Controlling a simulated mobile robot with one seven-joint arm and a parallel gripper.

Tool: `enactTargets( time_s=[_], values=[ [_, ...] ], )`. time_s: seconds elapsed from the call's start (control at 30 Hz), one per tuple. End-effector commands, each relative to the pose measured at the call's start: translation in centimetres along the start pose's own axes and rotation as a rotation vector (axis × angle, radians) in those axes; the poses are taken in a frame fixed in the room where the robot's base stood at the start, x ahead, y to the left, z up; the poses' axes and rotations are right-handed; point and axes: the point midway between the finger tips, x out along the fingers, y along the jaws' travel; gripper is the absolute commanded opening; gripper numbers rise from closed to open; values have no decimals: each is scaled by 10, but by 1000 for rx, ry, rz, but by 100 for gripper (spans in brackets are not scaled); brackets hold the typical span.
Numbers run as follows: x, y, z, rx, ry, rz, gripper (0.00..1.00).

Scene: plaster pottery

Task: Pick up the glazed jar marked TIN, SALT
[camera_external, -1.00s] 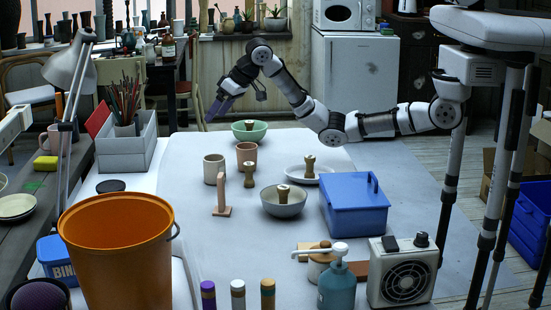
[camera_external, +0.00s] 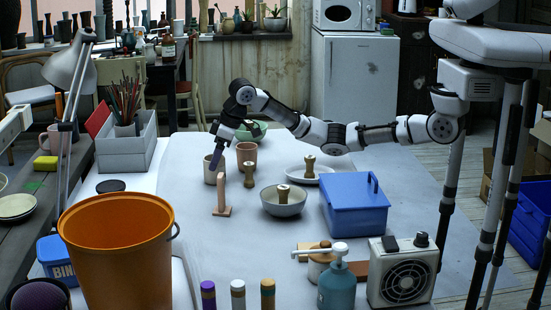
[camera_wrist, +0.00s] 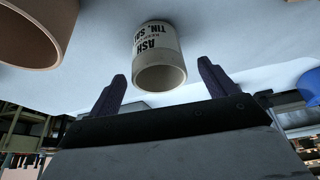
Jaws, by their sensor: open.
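The glazed jar marked TIN, SALT is the cream cylinder (camera_external: 209,176) on the pale table, partly hidden behind my gripper in the external view. In the wrist view the jar (camera_wrist: 158,70) shows dark lettering, with ASH and TIN, SAL readable, and its open mouth faces the camera. My gripper (camera_external: 217,160) points down at the jar from above. In the wrist view my gripper (camera_wrist: 161,72) is open and empty, with one purple finger to each side of the jar. I cannot tell whether the fingers reach past its rim.
A pinkish jar (camera_external: 246,153) stands close to the right, also large at the wrist view's upper left (camera_wrist: 35,30). A green bowl (camera_external: 258,132) is behind. A wooden stamp (camera_external: 249,175) and a wooden stand (camera_external: 221,198) stand in front. A blue box (camera_external: 355,207) is farther right.

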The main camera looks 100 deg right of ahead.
Motion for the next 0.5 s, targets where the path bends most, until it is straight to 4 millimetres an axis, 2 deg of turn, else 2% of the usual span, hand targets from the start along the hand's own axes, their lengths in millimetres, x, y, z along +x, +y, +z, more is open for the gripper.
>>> enactTargets(
  time_s=[0.2, 0.3, 0.5],
  values=[
    [32, 2, 1, 1, -3, 0, 84],
    [42, 2, 2, 0, -2, 0, 84],
    [46, 2, 2, 0, -1, -1, 84]
  ],
)
